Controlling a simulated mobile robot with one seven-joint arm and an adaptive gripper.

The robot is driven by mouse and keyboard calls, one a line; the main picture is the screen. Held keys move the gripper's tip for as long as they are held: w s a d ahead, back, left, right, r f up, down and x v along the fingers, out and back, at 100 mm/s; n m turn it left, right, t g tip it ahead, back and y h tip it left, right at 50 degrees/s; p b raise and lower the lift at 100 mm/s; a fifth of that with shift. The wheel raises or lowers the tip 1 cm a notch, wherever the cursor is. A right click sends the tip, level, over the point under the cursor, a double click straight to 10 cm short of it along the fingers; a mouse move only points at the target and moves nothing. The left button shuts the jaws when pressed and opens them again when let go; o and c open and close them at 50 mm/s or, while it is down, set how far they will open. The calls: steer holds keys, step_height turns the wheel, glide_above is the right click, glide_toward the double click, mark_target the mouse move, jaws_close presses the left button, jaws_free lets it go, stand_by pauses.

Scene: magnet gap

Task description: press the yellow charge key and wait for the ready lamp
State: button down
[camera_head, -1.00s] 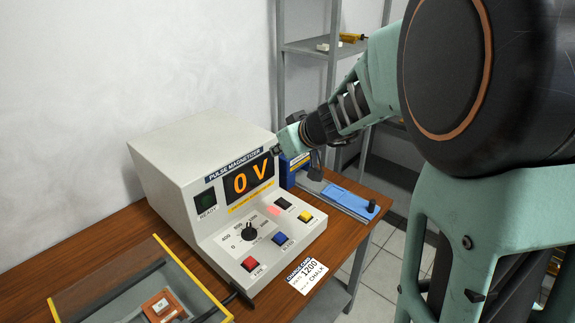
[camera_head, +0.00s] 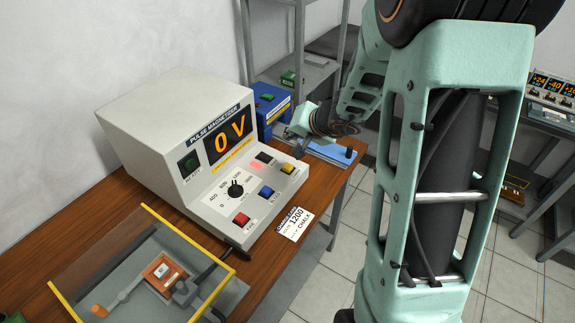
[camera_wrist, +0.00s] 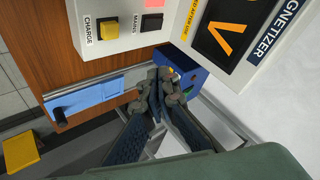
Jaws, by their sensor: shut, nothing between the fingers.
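The yellow charge key (camera_head: 287,168) sits at the right end of the sloped front panel of the pulse magnetizer (camera_head: 160,125). It shows in the wrist view (camera_wrist: 108,28), labelled CHARGE. The ready lamp (camera_head: 189,164) is dark green and looks unlit. The display (camera_head: 229,136) reads 0 V. My gripper (camera_head: 297,152) is just behind the key in the head view, shut and empty. In the wrist view my fingertips (camera_wrist: 167,78) are together, to the lower right of the key and apart from it in the picture.
Red (camera_head: 241,219) and blue (camera_head: 266,191) keys and a dial (camera_head: 235,189) share the panel. A blue box (camera_head: 270,103) stands behind my gripper. A card (camera_head: 293,223) reading 1200 lies on the wooden bench.

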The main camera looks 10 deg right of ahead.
steer(key=shift+f, duration=0.1)
steer(key=b, duration=0.5)
glide_above(290, 168)
step_height(290, 168, down, 7)
steer(key=shift+w+r, duration=0.1)
steer(key=f+b, duration=0.1)
steer(key=b, duration=0.1)
steer(key=shift+f+b, duration=0.3)
steer(key=shift+f, duration=0.1)
steer(key=shift+f, duration=0.15)
stand_by(0.8)
steer(key=shift+f+b, duration=0.3)
steer(key=shift+b, duration=0.55)
steer(key=shift+f+b, duration=0.55)
steer(key=shift+b, duration=0.25)
stand_by(0.5)
steer(key=shift+r, duration=0.2)
steer(key=shift+r+p, duration=0.5)
steer(key=shift+r, duration=0.3)
